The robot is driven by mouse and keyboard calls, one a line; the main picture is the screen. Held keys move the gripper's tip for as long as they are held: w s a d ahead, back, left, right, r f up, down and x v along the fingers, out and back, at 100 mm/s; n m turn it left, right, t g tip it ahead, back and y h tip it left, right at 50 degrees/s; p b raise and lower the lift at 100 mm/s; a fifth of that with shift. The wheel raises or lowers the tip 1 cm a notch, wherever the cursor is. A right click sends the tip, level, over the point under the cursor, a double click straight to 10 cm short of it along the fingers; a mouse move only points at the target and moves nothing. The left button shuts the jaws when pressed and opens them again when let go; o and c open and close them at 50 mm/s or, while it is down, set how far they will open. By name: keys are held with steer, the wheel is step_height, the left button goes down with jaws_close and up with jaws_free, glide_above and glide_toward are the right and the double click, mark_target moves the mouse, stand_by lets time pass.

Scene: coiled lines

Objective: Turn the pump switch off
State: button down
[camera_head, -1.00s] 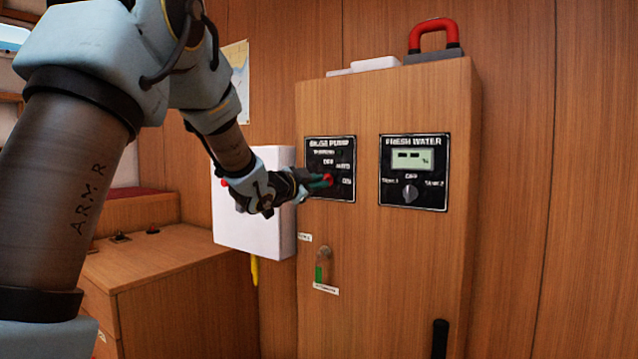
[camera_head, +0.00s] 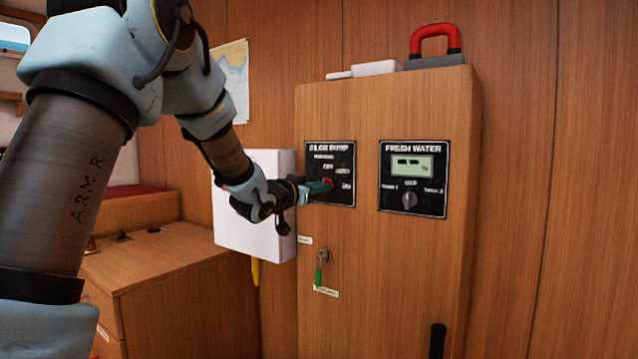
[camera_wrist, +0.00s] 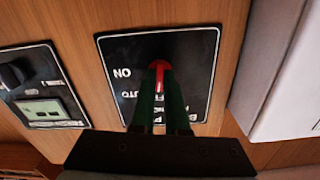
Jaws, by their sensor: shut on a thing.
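The bilge pump panel (camera_head: 331,156) is a black plate on the wooden cabinet, with OFF, AUTO and ON labels. It also shows in the wrist view (camera_wrist: 203,52), upside down. My gripper (camera_head: 322,187) has green fingers and is shut on the knob. In the wrist view my gripper (camera_wrist: 158,80) covers part of the labels. The knob's pointer direction is hard to tell.
The fresh water panel (camera_head: 413,178) with a display and grey knob is to the right. A white box (camera_head: 255,225) stands left, close to my wrist. A key with a green tag (camera_head: 319,277) hangs below. A red-handled object (camera_head: 435,40) sits on top.

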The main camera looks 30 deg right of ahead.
steer(key=shift+n+p, duration=0.4)
steer(key=shift+n, duration=0.5)
steer(key=c, duration=0.9)
jaws_free()
steer(key=b+v, duration=0.1)
steer(key=v, duration=1)
steer(key=shift+w+d, duration=0.1)
